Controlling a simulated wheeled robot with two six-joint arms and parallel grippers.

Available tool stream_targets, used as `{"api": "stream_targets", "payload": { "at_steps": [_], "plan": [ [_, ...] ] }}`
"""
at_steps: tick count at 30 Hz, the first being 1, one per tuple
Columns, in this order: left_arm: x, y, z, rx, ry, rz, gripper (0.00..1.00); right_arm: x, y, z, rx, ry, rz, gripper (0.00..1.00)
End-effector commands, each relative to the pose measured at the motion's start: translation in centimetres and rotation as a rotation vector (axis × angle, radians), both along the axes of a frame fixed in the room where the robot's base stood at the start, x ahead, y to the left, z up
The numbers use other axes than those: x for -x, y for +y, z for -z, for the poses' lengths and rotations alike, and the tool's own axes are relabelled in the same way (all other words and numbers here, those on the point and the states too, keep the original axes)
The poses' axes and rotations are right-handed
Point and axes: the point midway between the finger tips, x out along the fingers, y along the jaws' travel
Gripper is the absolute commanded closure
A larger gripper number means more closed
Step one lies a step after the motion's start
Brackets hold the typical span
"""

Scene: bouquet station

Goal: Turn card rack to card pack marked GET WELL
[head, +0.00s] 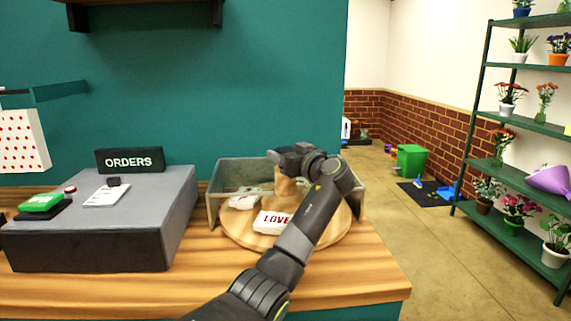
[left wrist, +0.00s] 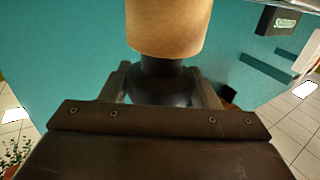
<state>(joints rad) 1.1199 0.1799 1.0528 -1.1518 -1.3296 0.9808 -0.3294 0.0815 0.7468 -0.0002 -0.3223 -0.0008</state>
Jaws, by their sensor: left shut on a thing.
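The card rack is a round wooden turntable (head: 235,234) on the counter, with a wooden centre post (head: 286,190). A white pack marked LOVE (head: 272,222) faces the front. Another pale pack (head: 243,202) lies on its left side, its label not readable. I see no GET WELL marking; my arm hides part of the rack's right side. My left gripper (head: 285,157) is at the top of the post. In the left wrist view its fingers are shut on a dark knob (left wrist: 165,84) joined to the wooden post (left wrist: 165,28). My right gripper is out of view.
A grey-green open tray (head: 214,208) stands around the back of the rack. To the left is a grey block (head: 150,215) with an ORDERS sign (head: 130,160), a green item (head: 41,202) and papers. The counter's front strip (head: 130,290) is bare.

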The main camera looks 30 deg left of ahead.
Motion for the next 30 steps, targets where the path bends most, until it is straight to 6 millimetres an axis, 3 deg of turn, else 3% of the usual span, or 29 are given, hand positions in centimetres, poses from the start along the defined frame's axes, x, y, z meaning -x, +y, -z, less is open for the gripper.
{"api": "stream_targets", "payload": {
  "at_steps": [15,30],
  "plan": [
    [0.0,0.0,0.2,0.000,0.004,-0.185,0.85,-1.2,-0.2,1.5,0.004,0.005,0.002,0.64],
    [0.0,0.0,0.1,0.001,0.003,-0.224,0.85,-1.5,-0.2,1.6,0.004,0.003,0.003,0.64]
  ]
}}
